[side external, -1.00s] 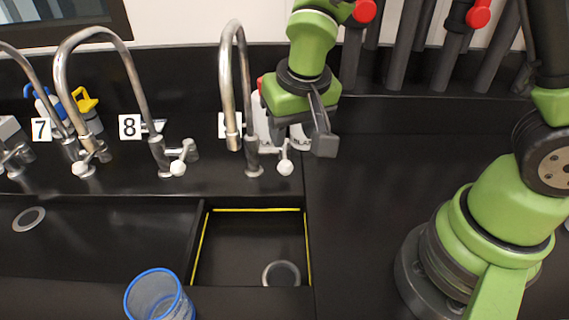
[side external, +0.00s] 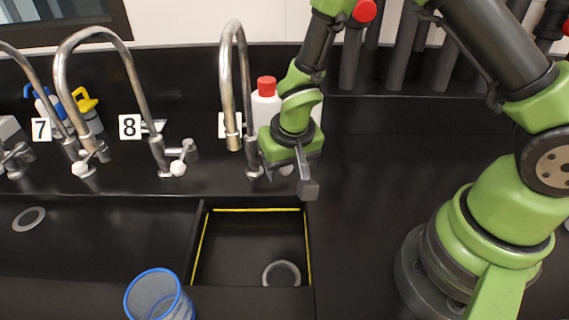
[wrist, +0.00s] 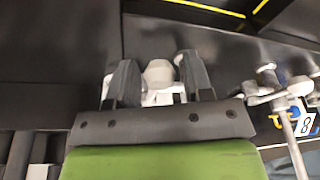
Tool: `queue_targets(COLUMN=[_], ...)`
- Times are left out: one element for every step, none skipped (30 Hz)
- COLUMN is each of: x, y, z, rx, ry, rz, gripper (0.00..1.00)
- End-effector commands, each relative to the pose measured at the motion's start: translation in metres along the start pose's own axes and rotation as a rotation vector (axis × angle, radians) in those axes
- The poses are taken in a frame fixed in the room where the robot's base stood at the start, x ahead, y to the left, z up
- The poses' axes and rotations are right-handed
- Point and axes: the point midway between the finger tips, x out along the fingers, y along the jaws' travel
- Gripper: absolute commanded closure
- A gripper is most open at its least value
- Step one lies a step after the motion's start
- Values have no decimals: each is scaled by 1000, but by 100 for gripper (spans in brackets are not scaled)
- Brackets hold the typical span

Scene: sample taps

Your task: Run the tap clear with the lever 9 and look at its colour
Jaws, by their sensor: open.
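The right-hand tap (side external: 245,85) is a steel gooseneck over the small sink. The card beside it (side external: 224,126) is mostly hidden by the spout, so I cannot read its number. The tap's white lever knob (side external: 287,170) is largely hidden behind my gripper in the side view. My gripper (side external: 290,178) is low at the tap's right side, pointing down. In the wrist view my gripper (wrist: 158,78) is open, and the white knob (wrist: 159,73) shows between its two fingers. I cannot tell whether they touch it. No water shows at the spout.
The small sink (side external: 249,211) with yellow edging has a round drain (side external: 281,273). A white bottle with a red cap (side external: 266,87) stands behind my gripper. Tap 8 (side external: 135,80) is to the left. A blue-rimmed beaker (side external: 152,273) stands in front.

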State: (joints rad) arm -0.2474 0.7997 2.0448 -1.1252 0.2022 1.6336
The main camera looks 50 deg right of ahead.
Motion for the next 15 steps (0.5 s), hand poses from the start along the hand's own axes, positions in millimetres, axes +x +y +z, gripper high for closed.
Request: queue_targets(x=[1,1,1,1,1,1,1,1,1,1,1,1,1,1,1], y=[0,0,0,0,0,0,0,0,0,1,2,4,7,9,13], z=[0,0,0,0,0,0,0,0,0,0,0,0,0,0,-1], rx=[0,0,0,0,0,0,0,0,0,0,0,1,0,-1,1], ry=[0,0,0,0,0,0,0,0,0,0,0,1,1,2,2], rz=[0,0,0,0,0,0,0,0,0,0,1,1,2,2,2], gripper=[53,53,53,53,53,53,53,53,53,53,53,53,53,53,53])
